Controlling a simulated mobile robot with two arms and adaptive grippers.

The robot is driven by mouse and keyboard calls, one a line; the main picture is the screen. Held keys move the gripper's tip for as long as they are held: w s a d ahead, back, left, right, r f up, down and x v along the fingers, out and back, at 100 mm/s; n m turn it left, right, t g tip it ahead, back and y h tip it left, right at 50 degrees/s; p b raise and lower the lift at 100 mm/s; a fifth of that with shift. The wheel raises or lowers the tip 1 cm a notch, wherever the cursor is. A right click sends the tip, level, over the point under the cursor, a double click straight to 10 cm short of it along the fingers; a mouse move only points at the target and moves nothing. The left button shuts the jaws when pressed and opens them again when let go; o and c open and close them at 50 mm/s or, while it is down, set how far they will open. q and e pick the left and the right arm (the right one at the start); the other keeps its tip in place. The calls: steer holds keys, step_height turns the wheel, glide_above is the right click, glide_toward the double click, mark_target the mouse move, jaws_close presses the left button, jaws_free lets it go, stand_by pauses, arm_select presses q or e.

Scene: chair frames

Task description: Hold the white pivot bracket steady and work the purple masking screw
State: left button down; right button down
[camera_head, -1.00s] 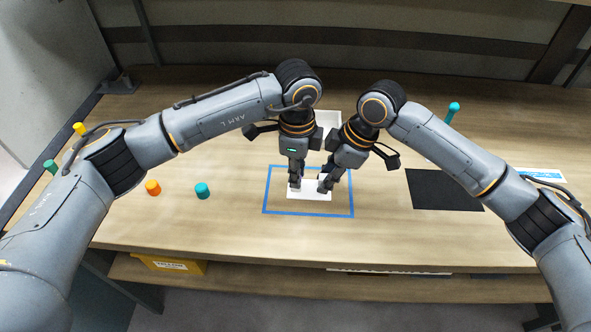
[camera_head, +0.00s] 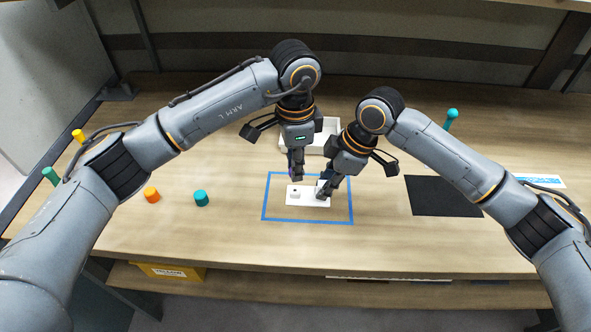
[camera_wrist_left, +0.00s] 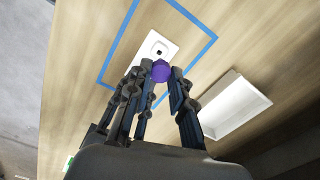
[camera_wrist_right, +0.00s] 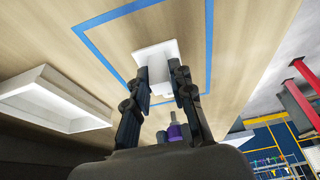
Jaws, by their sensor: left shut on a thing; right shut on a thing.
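The white pivot bracket (camera_head: 311,204) lies flat inside the blue tape square on the bench. Its raised boss, with a dark hole on top, shows in the left wrist view (camera_wrist_left: 157,45). My left gripper (camera_head: 296,177) is shut on the purple masking screw (camera_wrist_left: 160,71) and holds it above the bracket, apart from the boss. The screw is mostly hidden by the fingers in the head view; a purple piece shows in the right wrist view (camera_wrist_right: 175,130). My right gripper (camera_head: 322,194) is shut on the bracket's right part, also seen in the right wrist view (camera_wrist_right: 155,53).
A white tray (camera_wrist_left: 235,106) stands behind the tape square (camera_head: 352,205). A black mat (camera_head: 440,196) lies at the right. The bench between pegs and tape is clear.

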arm_select(q)
steer(key=shift+r, duration=0.35)
arm_select(e)
steer(key=shift+f, duration=0.2)
arm_select(q)
steer(key=shift+r, duration=2.5)
arm_select(e)
steer(key=shift+s, duration=0.1)
steer(key=c, duration=1.1)
jaws_free()
steer(key=shift+r, duration=0.2)
steer(key=shift+d+r, duration=0.15)
steer(key=shift+r, duration=0.15)
steer(key=v, duration=1.1)
